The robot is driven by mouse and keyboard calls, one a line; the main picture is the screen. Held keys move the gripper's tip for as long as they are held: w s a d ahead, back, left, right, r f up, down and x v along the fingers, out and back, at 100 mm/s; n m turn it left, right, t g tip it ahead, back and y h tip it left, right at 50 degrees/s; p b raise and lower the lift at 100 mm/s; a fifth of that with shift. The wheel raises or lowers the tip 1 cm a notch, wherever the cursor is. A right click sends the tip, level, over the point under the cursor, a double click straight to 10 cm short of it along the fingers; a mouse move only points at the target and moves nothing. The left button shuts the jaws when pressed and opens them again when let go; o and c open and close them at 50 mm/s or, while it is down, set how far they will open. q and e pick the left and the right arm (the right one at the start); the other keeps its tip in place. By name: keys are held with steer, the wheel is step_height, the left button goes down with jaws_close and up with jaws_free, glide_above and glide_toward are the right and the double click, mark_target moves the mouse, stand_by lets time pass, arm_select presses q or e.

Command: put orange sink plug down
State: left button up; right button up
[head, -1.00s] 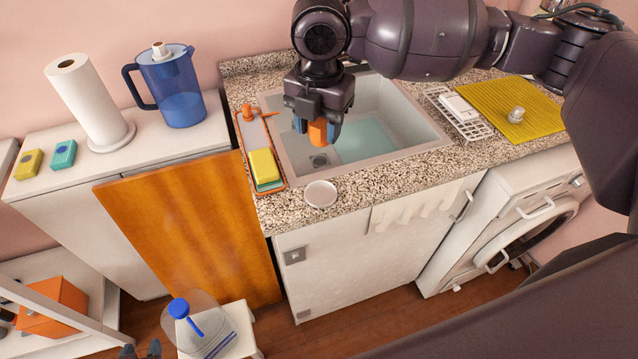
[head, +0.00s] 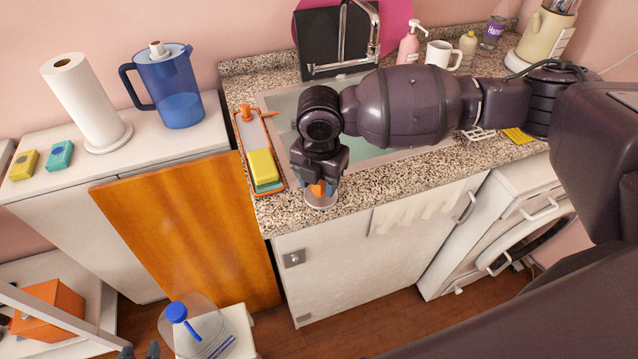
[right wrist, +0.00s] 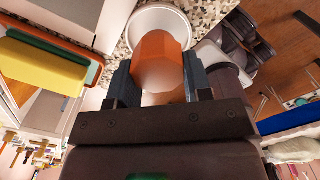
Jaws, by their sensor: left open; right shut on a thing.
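The orange sink plug (head: 318,189) is between the fingers of my right gripper (head: 318,186), at the front edge of the counter. It also shows in the right wrist view (right wrist: 160,60), where the right gripper (right wrist: 160,85) is shut on it. My left gripper (head: 140,351) shows only as dark fingertips, apart and empty, at the bottom left.
An orange-rimmed tray (head: 241,140) with a yellow sponge (head: 262,165) stands just left of the right gripper. The sink (head: 277,104) is behind, partly hidden by my right arm. A blue pitcher (head: 180,90) and paper roll (head: 85,100) stand left.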

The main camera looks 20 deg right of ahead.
steer(key=shift+f, duration=0.6)
arm_select(q)
steer(key=shift+s+f, duration=0.15)
steer(key=shift+s, duration=0.05)
steer(key=shift+s, duration=0.1)
arm_select(e)
steer(key=o, duration=1)
steer(key=shift+f, duration=0.15)
steer(key=shift+r, duration=0.55)
step_height(320, 180, up, 10)
steer(key=shift+f+p, duration=0.1)
steer(key=shift+p, duration=0.4)
arm_select(q)
steer(key=shift+r, duration=0.6)
arm_select(e)
steer(key=shift+r, duration=0.7)
